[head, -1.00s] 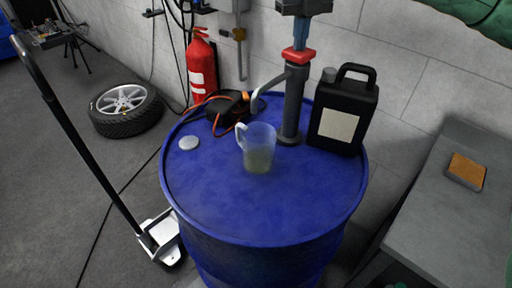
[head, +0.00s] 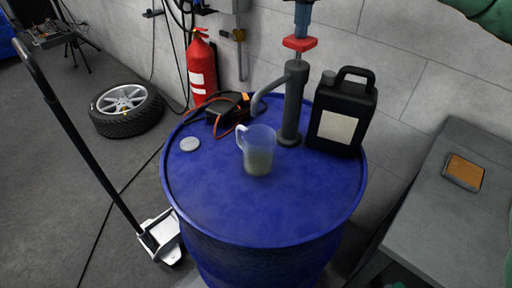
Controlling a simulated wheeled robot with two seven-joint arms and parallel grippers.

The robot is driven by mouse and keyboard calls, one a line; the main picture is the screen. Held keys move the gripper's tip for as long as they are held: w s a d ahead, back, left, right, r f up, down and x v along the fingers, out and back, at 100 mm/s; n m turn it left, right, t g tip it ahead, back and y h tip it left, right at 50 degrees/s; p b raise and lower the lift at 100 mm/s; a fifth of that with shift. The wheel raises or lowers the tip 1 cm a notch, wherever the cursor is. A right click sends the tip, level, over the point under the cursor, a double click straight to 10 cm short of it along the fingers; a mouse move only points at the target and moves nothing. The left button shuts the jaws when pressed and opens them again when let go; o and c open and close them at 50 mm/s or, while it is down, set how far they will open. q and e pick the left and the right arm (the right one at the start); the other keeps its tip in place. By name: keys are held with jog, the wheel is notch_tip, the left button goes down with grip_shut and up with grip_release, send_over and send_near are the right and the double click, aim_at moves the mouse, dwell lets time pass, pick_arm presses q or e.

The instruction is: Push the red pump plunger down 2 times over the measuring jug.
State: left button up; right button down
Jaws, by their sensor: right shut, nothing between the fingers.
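The red pump plunger (head: 300,43) stands raised above the grey pump body (head: 292,100), with a stretch of bare rod showing under it. The pump stands on the blue drum (head: 265,215), and its spout curves left and down. The clear measuring jug (head: 259,152) stands upright on the drum below the spout, with its handle to the left. Its lower part looks cloudy, perhaps liquid. My right gripper (head: 302,28) is shut and empty, pointing down right over the plunger; I cannot tell if it touches. My left gripper is not in view.
A black canister (head: 341,118) stands close right of the pump. A dark device with orange cables (head: 225,112) and a pale cap (head: 189,144) are on the drum's left. A grey bench (head: 425,215) is at right. The drum's front top is clear.

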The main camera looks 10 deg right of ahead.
jog(key=shift+r+p, duration=0.5)
jog(key=shift+r, duration=1.2)
jog(key=shift+r+p, duration=1)
jog(key=shift+r, duration=2)
